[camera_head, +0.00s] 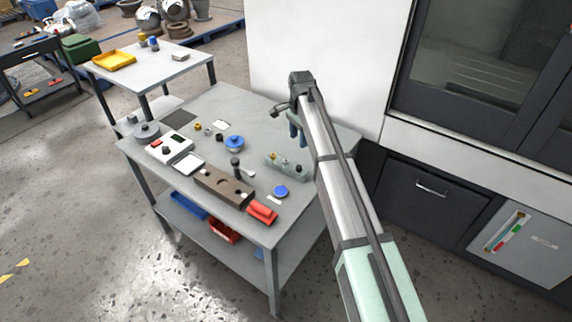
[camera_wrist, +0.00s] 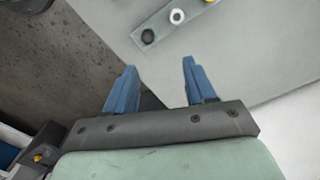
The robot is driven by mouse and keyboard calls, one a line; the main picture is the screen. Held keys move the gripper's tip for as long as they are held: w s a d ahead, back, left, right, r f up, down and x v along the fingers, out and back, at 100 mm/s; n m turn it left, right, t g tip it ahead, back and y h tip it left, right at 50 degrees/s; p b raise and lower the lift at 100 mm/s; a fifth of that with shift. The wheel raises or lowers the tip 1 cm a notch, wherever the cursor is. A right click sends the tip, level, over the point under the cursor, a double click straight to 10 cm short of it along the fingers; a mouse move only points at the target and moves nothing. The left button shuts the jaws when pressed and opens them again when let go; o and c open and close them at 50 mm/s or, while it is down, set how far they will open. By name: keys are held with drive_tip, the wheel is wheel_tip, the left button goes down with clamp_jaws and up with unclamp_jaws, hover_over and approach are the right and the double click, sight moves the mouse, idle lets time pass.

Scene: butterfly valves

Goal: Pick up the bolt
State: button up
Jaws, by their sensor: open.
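My gripper (camera_head: 297,135) is above the right back part of the grey table, with its blue fingers pointing down. In the wrist view my gripper (camera_wrist: 158,85) is open, with nothing between the fingers. A pale green strip holder (camera_head: 287,167) with several small parts lies on the table below and left of it. The holder (camera_wrist: 163,24) also shows at the top of the wrist view, ahead of the fingertips, with a black round part (camera_wrist: 148,37) and a white ring (camera_wrist: 177,16). Which small part is the bolt I cannot tell.
The table (camera_head: 201,110) also carries a brown block (camera_head: 222,187), a red piece (camera_head: 263,213), a blue-topped round part (camera_head: 235,142), a blue disc (camera_head: 281,191) and a white box (camera_head: 170,147). A white wall or cabinet panel (camera_head: 325,50) stands close behind the gripper.

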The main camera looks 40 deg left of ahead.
wheel_tip(320, 180, up, 2)
hover_over(286, 160)
wheel_tip(286, 160, down, 8)
drive_tip(key=shift+s+d+r, duration=0.15)
drive_tip(key=shift+r, duration=0.05)
drive_tip(key=shift+w+f, duration=0.2)
drive_tip(key=shift+f, duration=2.75)
drive_tip(key=shift+c, duration=0.3)
clamp_jaws()
